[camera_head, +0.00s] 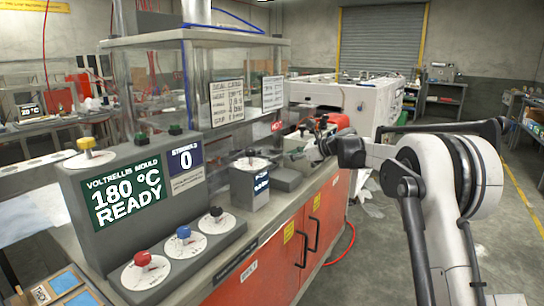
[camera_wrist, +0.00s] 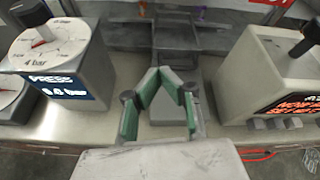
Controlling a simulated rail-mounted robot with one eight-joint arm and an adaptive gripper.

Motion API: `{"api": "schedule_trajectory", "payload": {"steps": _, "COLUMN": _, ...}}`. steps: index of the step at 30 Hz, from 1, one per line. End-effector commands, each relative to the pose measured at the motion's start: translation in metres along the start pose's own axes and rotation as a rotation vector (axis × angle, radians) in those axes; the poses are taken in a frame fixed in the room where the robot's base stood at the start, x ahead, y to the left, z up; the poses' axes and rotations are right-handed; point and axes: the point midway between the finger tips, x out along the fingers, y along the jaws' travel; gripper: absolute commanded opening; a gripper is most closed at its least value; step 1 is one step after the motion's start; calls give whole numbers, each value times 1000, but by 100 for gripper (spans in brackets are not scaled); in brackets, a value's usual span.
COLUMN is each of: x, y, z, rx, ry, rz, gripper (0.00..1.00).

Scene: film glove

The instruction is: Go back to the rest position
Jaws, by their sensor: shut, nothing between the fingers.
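My gripper (camera_head: 318,150) is at the end of my white and grey arm, over the front edge of the bench (camera_head: 235,268) in the head view. In the wrist view its green-padded fingers (camera_wrist: 162,76) meet at the tips with nothing between them. They point at a grey block-like fixture (camera_wrist: 178,48) on the bench top and appear apart from it. The press dial box (camera_head: 249,185) stands to the left of my gripper; it also shows in the wrist view (camera_wrist: 60,65).
A mould console (camera_head: 150,210) reads "180 °C READY" and has red, blue and black knobs. A clear enclosure (camera_head: 215,80) stands behind it. A box with an orange display (camera_wrist: 275,80) stands right of my fingers. Open floor (camera_head: 375,270) lies right of the bench.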

Motion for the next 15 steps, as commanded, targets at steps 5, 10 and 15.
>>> {"api": "schedule_trajectory", "payload": {"steps": 5, "x": -40, "y": 32, "z": 27, "rx": -193, "ry": 86, "rz": 2, "gripper": 0}}
{"api": "schedule_trajectory", "payload": {"steps": 10, "x": -78, "y": 66, "z": 44, "rx": -380, "ry": 168, "rz": 14, "gripper": 0}}
{"api": "schedule_trajectory", "payload": {"steps": 15, "x": -117, "y": 103, "z": 55, "rx": -565, "ry": 249, "rz": 35, "gripper": 0}}
